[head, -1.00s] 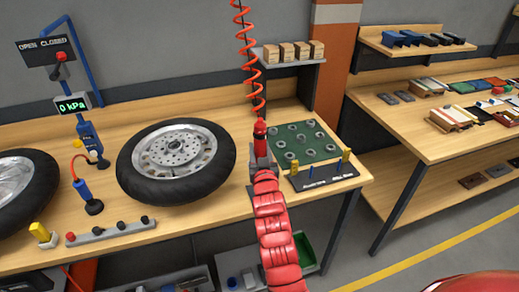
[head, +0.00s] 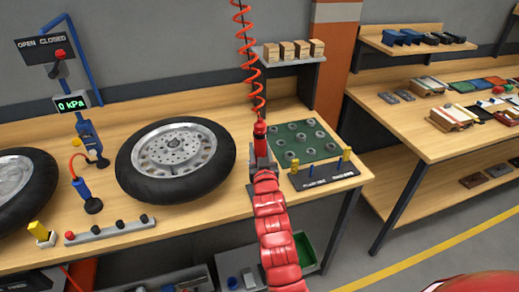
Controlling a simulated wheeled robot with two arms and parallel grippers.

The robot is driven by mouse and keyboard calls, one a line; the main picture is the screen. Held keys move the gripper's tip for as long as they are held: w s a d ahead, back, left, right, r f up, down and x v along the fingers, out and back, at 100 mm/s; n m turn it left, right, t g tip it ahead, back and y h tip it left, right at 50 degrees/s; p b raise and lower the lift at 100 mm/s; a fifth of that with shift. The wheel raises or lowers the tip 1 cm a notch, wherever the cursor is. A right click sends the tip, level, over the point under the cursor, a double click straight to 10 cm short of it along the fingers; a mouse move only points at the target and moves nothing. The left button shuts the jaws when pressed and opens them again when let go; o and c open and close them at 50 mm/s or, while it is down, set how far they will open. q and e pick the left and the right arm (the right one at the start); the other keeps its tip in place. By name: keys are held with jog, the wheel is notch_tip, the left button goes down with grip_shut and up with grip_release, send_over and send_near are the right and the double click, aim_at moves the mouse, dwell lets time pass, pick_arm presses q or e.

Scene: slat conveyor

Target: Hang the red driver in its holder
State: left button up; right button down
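The red driver (head: 260,129) stands upright at the lower end of an orange coiled cord (head: 248,62), near the front right of the bench. My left gripper (head: 261,158), on the red arm that comes up from the bottom, is right at the driver and covers its lower part. I cannot tell whether the fingers are closed on it. A small dark piece (head: 251,188) shows beside my wrist at the bench front; I cannot tell whether it is the holder. No holder can be made out clearly. My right gripper is not in view.
A spoked wheel (head: 176,161) lies just left of my arm. On the right are a green mat with several round parts (head: 303,143) and a dark tray with upright pins (head: 325,176). A shelf with wooden blocks (head: 288,59) stands behind. A second bench (head: 450,145) is farther right.

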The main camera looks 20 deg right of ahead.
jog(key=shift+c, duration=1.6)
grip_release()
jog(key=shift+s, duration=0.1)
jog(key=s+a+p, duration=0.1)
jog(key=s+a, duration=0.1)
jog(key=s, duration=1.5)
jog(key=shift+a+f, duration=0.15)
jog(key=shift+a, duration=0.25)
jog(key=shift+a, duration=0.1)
